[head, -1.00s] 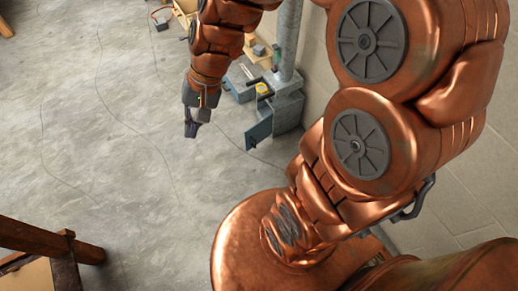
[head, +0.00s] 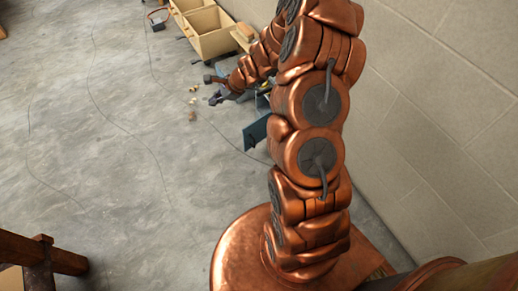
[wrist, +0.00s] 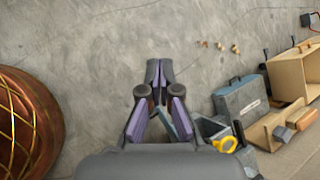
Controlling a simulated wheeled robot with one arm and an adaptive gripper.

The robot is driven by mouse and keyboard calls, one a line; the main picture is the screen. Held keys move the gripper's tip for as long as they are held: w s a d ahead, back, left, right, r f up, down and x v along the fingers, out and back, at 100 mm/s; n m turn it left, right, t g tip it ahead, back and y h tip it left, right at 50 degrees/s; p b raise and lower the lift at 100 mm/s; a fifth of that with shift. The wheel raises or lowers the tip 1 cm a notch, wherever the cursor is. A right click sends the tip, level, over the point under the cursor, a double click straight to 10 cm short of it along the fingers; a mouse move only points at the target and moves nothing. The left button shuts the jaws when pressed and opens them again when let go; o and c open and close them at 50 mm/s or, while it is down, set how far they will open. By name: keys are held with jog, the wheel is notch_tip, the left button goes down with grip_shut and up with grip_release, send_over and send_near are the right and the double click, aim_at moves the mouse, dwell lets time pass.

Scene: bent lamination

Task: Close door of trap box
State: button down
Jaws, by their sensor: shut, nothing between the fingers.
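The trap box is mostly hidden behind my arm in the head view. Its blue-grey door (head: 256,132) stands swung out to the left, open. In the wrist view, part of the grey box (wrist: 211,128) shows to the right of my gripper, and part of the door (wrist: 181,121) shows beside the right finger. My gripper (wrist: 159,70) has its fingertips together and empty, over the floor. In the head view my gripper (head: 216,98) is small and partly hidden, up and left of the door. Whether it touches the door cannot be told.
A wooden crate (head: 208,30) stands by the wall at the back. In the wrist view a grey toolbox (wrist: 240,97), a yellow tape measure (wrist: 225,144) and a wooden tray (wrist: 268,128) lie right of my gripper. Small brown bits (wrist: 219,46) lie on the floor. The floor left is open.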

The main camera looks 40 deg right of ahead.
jog(key=s+d+f+m+g+h+b, duration=0.1)
jog(key=s+d+f+m+b, duration=0.2)
jog(key=d+f, duration=0.5)
jog(key=s+d+f+m+h+b, duration=0.15)
jog(key=s+d+f+m, duration=0.3)
jog(key=f, duration=0.85)
jog(key=s+d+f+m+g+h+b, duration=0.1)
jog(key=s+d+f+m+h+b, duration=0.15)
jog(key=d+f, duration=0.6)
jog(key=w+a+f+b, duration=0.2)
jog(key=w+a+f, duration=0.2)
jog(key=w+f, duration=0.3)
jog(key=shift+w+f+m+y, duration=0.15)
jog(key=shift+f+m+y, duration=0.2)
jog(key=shift+f, duration=1.2)
jog(key=shift+w, duration=0.1)
